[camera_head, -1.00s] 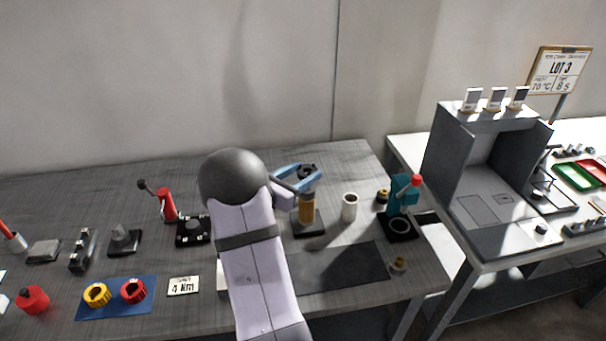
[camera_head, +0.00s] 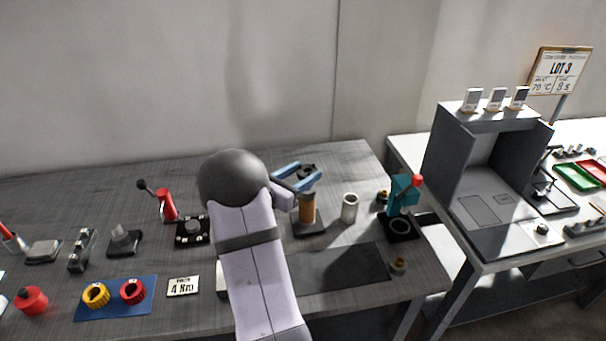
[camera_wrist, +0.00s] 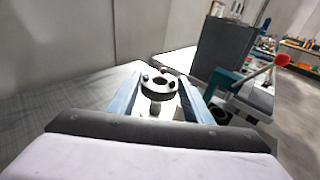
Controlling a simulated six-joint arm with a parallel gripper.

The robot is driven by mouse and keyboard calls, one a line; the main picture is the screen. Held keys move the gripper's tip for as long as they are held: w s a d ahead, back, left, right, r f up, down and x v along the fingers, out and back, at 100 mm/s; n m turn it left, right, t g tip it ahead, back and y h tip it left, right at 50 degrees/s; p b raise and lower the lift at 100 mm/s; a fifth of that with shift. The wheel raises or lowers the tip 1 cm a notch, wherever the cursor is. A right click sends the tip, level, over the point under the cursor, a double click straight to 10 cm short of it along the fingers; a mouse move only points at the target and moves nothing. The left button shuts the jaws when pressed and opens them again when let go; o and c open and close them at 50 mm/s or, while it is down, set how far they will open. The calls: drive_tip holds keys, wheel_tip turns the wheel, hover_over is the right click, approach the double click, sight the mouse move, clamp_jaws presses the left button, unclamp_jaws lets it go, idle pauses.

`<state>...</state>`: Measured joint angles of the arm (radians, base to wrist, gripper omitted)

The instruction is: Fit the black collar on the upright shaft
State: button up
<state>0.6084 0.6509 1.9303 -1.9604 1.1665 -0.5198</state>
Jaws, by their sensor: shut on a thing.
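My gripper (camera_head: 306,173) has blue fingers and is shut on the black collar (camera_head: 308,170), a dark ring with small knobs on its rim. In the wrist view the collar (camera_wrist: 159,82) sits between the two fingers (camera_wrist: 158,92), roughly level, with its hole facing up. The upright shaft (camera_head: 307,209) is an amber-brown cylinder on a dark square base (camera_head: 310,229).
A white cylinder (camera_head: 349,208) stands close right of the shaft. Further right is a teal press with a red knob (camera_head: 402,198). A red lever tool (camera_head: 166,204) and a dark block (camera_head: 191,230) stand left of my arm. A dark mat (camera_head: 340,268) lies bare in front.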

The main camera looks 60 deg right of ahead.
drive_tip(key=shift+f, duration=0.2)
drive_tip(key=shift+f+b, duration=0.35)
drive_tip(key=shift+b, duration=0.2)
drive_tip(key=shift+f+b, duration=1.55)
drive_tip(key=shift+f, duration=0.1)
drive_tip(key=o, duration=1.4)
drive_tip(key=shift+c, duration=0.2)
drive_tip(key=shift+f, duration=0.1)
drive_tip(key=shift+a, duration=0.1)
drive_tip(key=a+r+b, duration=0.1)
drive_tip(key=a, duration=0.6)
drive_tip(key=shift+w+r+b, duration=0.15)
drive_tip(key=shift+w+b, duration=0.1)
drive_tip(key=shift+b, duration=0.15)
